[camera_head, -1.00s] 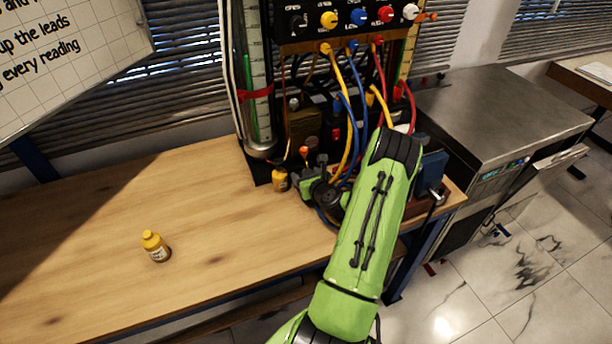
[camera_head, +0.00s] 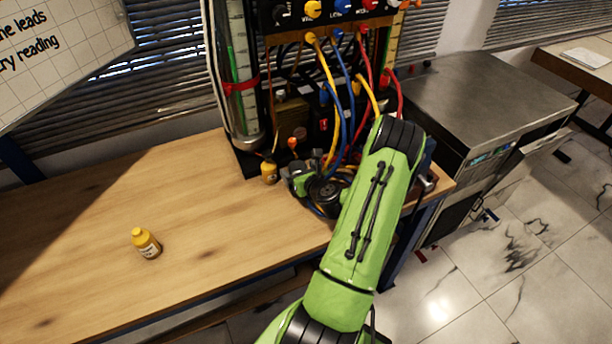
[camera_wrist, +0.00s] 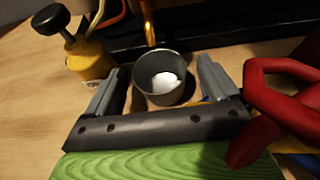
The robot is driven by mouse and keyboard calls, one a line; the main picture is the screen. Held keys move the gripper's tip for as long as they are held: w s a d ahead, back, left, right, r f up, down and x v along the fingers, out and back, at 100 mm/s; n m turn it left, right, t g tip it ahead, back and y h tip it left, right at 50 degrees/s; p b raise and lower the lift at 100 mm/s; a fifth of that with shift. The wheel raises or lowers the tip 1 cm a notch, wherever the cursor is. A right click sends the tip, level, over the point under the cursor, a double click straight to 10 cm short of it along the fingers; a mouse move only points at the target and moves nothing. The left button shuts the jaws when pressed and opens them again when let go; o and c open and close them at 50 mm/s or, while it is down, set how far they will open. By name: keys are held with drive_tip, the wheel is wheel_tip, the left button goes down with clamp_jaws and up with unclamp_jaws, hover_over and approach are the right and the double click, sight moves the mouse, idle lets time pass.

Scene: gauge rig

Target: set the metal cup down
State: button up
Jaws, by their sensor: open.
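The metal cup (camera_wrist: 148,88) is a small grey, round cup, upright in the wrist view, with something white inside. My gripper (camera_wrist: 162,66) is open, with one finger on each side of the cup and visible gaps between the fingers and its wall. The cup appears to rest on the wooden surface, though its base is partly hidden by the gripper. In the head view I cannot make out the cup; my arm and the rig's clutter cover that area.
A yellow bottle with a black knob (camera_wrist: 88,58) stands left of my gripper. A red part (camera_wrist: 275,100) is close on the right. The rig (camera_head: 290,75) with hanging coloured leads rises behind.

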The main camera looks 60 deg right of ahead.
drive_tip(key=v, duration=0.8)
drive_tip(key=shift+s+a+r+b, duration=0.1)
drive_tip(key=shift+s+b, duration=0.2)
drive_tip(key=w+a+r+n+y, duration=0.3)
drive_tip(key=w+a+n+y, duration=0.15)
drive_tip(key=a+n, duration=0.4)
drive_tip(key=w+a+r+n+y, duration=0.3)
drive_tip(key=w+a+n+y, duration=0.15)
drive_tip(key=a+n, duration=0.4)
drive_tip(key=s+a+r+n+g, duration=0.1)
drive_tip(key=a+r+n+g, duration=0.3)
drive_tip(key=a+n, duration=0.65)
drive_tip(key=s+a+r+n+g+h, duration=0.1)
drive_tip(key=s+a+r+n, duration=0.2)
drive_tip(key=s+n, duration=0.4)
drive_tip(key=s+a+r+n+h, duration=0.1)
drive_tip(key=s+a+r+n, duration=0.3)
drive_tip(key=s+r+n, duration=0.2)
drive_tip(key=s+n, duration=0.1)
drive_tip(key=s, duration=0.1)
drive_tip(key=shift+s+n+g, duration=0.25)
drive_tip(key=shift+n+g, duration=0.1)
drive_tip(key=shift+g, duration=0.05)
